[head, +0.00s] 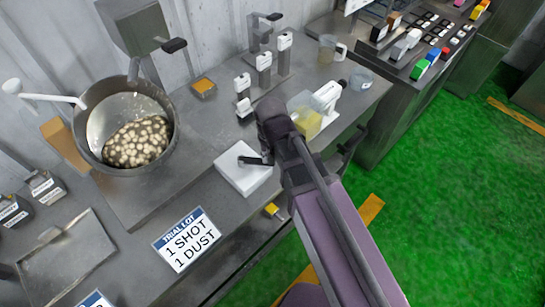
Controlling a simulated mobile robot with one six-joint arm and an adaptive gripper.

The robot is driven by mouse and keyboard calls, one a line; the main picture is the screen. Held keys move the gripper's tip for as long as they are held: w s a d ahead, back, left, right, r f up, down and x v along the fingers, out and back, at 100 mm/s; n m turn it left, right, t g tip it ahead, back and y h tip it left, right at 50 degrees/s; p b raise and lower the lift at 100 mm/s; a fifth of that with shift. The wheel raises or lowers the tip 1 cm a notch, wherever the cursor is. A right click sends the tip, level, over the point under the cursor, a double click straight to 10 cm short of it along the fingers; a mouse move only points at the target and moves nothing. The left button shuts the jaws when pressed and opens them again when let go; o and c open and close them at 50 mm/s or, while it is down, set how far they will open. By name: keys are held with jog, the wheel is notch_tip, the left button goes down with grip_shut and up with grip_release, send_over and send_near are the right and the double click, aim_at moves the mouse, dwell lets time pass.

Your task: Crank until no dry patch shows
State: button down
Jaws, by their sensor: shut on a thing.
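The round steel drum (85,145) is tilted open toward me at the left. A heap of rounded pieces (138,143) lies low in it, mottled pale cream and dark brown. A white box (240,179) with a short dark crank (247,160) on top stands on the bench, right of the drum. My gripper (267,157) is at the crank's right end, shut on the crank handle. My arm hides the grip itself and most of the handle.
A trial-lot sign (186,240) reads "1 SHOT 1 DUST". A metal tray (68,258) is at the lower left. White-topped dispensers (264,68), a clear jug (328,50) and a yellow-filled container (308,122) stand behind or beside my arm. Green floor lies at the right.

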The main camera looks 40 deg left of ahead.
jog(key=shift+c, duration=2)
grip_release()
jog(key=shift+s, duration=0.1)
jog(key=shift+r, duration=0.1)
